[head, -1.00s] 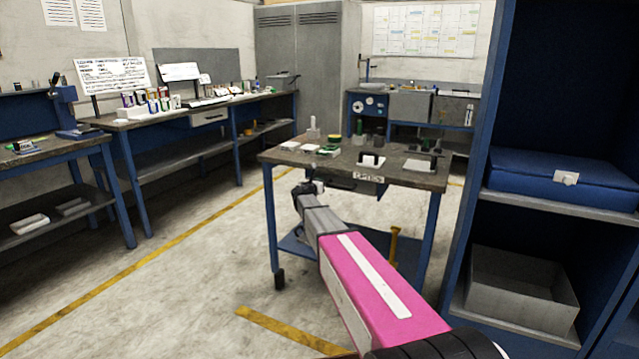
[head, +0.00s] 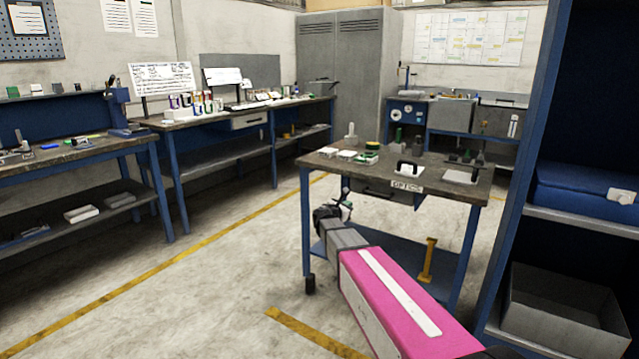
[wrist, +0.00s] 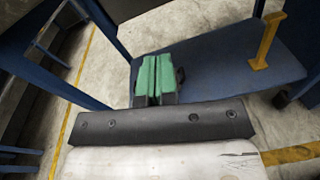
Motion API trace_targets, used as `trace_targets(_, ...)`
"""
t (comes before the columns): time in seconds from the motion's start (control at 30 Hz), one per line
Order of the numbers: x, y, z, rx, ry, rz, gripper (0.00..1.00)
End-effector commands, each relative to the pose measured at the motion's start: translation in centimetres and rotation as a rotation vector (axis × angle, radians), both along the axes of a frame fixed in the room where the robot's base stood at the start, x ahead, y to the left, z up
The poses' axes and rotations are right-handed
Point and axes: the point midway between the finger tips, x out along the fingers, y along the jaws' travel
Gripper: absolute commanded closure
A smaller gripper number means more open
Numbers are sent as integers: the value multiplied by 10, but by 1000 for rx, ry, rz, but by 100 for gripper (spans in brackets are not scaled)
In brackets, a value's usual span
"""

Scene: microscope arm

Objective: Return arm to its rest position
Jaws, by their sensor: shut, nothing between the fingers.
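My arm, pink and grey, reaches forward in the head view. My gripper (head: 345,207) is at its far end, in front of the optics table (head: 322,165) and below the level of its top. In the wrist view my gripper (wrist: 156,80) shows two green finger pads side by side, pressed together with nothing between them. Behind them is the blue lower shelf (wrist: 215,65) of the table, with clear space around the fingers.
A yellow post-like object (head: 428,262) stands on the table's lower shelf. A blue shelving unit (head: 520,180) with a blue case (head: 585,190) and an open grey bin (head: 555,310) is close on the right. The floor to the left is clear.

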Motion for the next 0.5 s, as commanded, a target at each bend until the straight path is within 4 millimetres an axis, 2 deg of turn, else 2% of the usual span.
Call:
trace_targets(0.03,-18,-12,-9,89,-15,-41,100)
trace_targets(0.1,-41,-26,-25,239,-44,-113,100)
trace_targets(0.17,-62,-37,-39,375,-73,-185,100)
trace_targets(0.3,-117,-58,-77,701,-147,-393,100)
trace_targets(0.5,-202,-66,-125,1137,-262,-771,100)
